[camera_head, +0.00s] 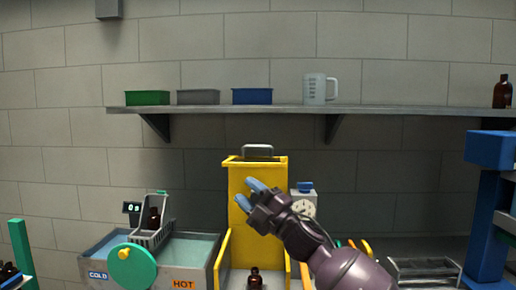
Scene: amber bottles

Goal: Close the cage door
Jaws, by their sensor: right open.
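The yellow cage (240,180) stands at the centre of the view. A tall yellow panel rises at its back, with a grey handle (258,150) on top, and low yellow sides run toward me. I cannot tell which part is the door. A small amber bottle (255,278) stands between the low sides. My right gripper (249,194) is open, its blue fingertips in front of the yellow panel below the handle. I cannot tell whether they touch it. My right arm hides part of the cage's right side. My left gripper is not in view.
Left of the cage is a COLD/HOT basin (205,250) with a green wheel (132,267) and a basket (152,235) holding a bottle. A wire rack (424,268) and a blue post (487,220) stand at right. A wall shelf (290,110) crosses above.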

